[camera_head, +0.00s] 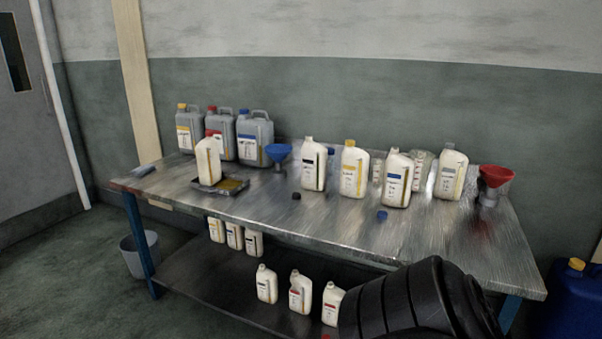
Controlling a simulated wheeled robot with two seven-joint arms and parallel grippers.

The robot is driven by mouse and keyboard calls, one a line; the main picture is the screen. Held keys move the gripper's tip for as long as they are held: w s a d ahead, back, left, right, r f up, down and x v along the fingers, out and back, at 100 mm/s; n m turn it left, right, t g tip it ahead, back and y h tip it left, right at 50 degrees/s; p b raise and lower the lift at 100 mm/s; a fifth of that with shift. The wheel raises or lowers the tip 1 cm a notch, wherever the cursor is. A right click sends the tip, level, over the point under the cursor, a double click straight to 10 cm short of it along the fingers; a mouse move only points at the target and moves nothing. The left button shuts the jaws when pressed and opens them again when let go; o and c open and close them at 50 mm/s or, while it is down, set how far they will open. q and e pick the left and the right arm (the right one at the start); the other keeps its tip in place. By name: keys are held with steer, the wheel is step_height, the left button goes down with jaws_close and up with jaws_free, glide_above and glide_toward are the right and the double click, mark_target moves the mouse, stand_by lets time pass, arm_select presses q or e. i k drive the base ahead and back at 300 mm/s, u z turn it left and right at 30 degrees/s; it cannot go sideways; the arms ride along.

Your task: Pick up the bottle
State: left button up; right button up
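Several white bottles stand on the metal table (345,228). One bottle (207,161) is on a dark tray (230,187) at the left. A bottle with a dark label (313,170) and a yellow-capped bottle (353,172) stand near the middle. A bottle with a blue label (397,183) stands open to their right, and a grey-labelled bottle (450,176) is further right. The picture does not show which one the task means. Neither of my grippers is in view.
Grey canisters (254,143) stand at the back left. A blue funnel (278,152) and a red funnel (494,179) are on the table. More bottles (300,294) stand on the lower shelf. A large black ribbed object (415,300) covers the lower right. The table's front strip is clear.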

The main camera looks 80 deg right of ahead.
mark_target(355, 161)
steer(key=z, duration=0.55)
steer(key=i, duration=1.55)
steer(key=z, duration=1.2)
